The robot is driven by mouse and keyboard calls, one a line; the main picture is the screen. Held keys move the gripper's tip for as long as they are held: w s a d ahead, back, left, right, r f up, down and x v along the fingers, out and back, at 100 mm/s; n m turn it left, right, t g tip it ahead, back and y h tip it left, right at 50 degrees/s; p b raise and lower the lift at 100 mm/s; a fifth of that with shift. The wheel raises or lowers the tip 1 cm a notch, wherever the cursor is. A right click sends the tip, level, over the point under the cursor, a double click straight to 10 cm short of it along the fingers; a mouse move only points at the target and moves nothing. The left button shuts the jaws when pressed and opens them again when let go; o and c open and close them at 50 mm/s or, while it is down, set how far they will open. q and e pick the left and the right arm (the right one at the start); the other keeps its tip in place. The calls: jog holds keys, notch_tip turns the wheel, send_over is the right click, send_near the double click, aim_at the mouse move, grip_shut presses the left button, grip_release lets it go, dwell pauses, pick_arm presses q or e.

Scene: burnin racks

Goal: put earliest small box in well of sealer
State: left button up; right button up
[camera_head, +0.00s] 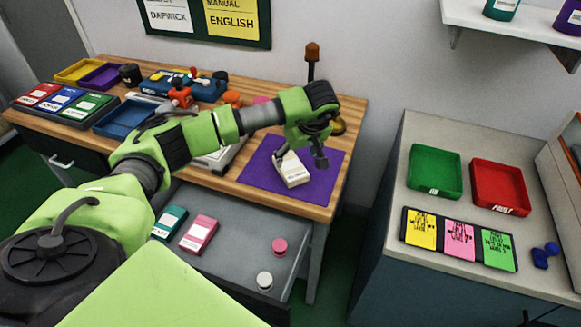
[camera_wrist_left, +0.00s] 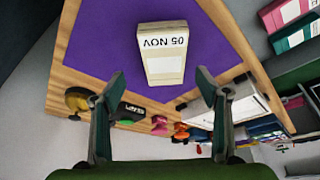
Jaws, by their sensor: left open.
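A small cream box (camera_head: 292,169) lies on the purple mat (camera_head: 256,180) on the wooden desk. In the left wrist view, the box (camera_wrist_left: 162,58) bears a label reading "05 NOV", upside down in the picture. My left gripper (camera_head: 300,158) is open just above the box. In the left wrist view its fingers (camera_wrist_left: 160,80) are spread wide, with the box beyond and between them; contact is not evident. A grey-white device (camera_head: 222,155), partly behind my arm, stands left of the mat; I cannot tell whether it is the sealer.
An open drawer (camera_head: 235,233) below holds a teal box (camera_head: 169,222), a pink box (camera_head: 199,233) and two round items. A side counter (camera_head: 385,235) has green (camera_head: 434,172) and red (camera_head: 500,187) trays.

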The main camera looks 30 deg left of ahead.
aim_at(290, 165)
pick_arm(q)
jog(key=x, duration=0.1)
jog(key=p+x, duration=0.1)
jog(key=x, duration=0.2)
jog(key=shift+s+a+f+p, duration=0.1)
jog(key=shift+s+a+p, duration=0.15)
jog(key=shift+s+p, duration=0.1)
jog(key=shift+w+a+f, duration=0.2)
jog(key=shift+f, duration=0.3)
jog(key=c, duration=1.2)
jog(key=shift+c, duration=0.8)
jog(key=shift+r, duration=0.15)
